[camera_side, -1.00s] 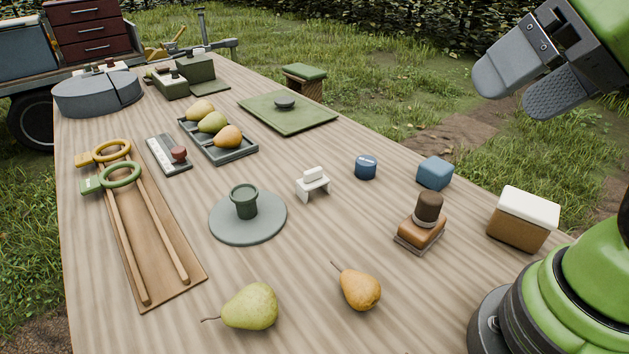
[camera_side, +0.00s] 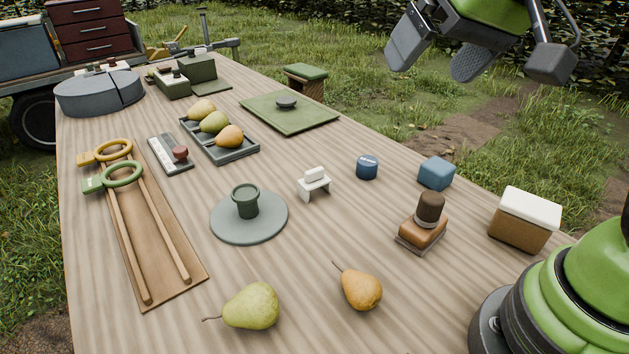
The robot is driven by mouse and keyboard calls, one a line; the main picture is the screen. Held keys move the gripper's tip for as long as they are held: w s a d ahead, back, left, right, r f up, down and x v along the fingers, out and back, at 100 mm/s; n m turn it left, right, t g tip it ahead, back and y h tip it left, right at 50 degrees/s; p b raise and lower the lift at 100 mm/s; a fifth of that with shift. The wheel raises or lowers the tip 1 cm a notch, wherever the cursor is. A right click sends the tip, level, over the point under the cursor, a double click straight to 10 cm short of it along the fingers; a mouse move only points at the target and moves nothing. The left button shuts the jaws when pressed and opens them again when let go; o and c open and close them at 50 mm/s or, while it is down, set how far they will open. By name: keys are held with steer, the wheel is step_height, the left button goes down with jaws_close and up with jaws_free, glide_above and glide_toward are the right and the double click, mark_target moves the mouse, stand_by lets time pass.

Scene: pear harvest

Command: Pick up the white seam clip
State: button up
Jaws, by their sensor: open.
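The white seam clip (camera_side: 314,183) stands on the wooden table near its middle. It is a small white piece with legs and a raised block on top. It lies between a grey disc with a green cup on it and a small dark blue cylinder. My gripper (camera_side: 433,62) is at the upper right, high above the table's right side and well apart from the clip. Its two grey fingers are spread, with nothing between them.
Near the clip are the grey disc (camera_side: 225,230), blue cylinder (camera_side: 367,168), blue cube (camera_side: 436,173) and a brown stamp-like block (camera_side: 424,234). Two loose pears, one green (camera_side: 252,307) and one orange (camera_side: 360,288), lie in front. A pear tray (camera_side: 240,155) is behind.

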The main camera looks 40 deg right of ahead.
steer(key=w+f, duration=0.4)
steer(key=w, duration=0.3)
steer(key=n+g+h, duration=0.1)
glide_toward(315, 170)
steer(key=shift+n+g, duration=0.4)
steer(key=shift+n, duration=0.3)
steer(key=x, duration=0.4)
steer(key=shift+w+a+f, duration=0.25)
steer(key=shift+w+a, duration=0.1)
steer(key=shift+w, duration=0.1)
steer(key=shift+d+x, duration=0.2)
steer(key=shift+x, duration=1.35)
steer(key=shift+d+x, duration=0.2)
steer(key=shift+x, duration=1.3)
steer(key=shift+c, duration=0.2)
steer(key=c, duration=1)
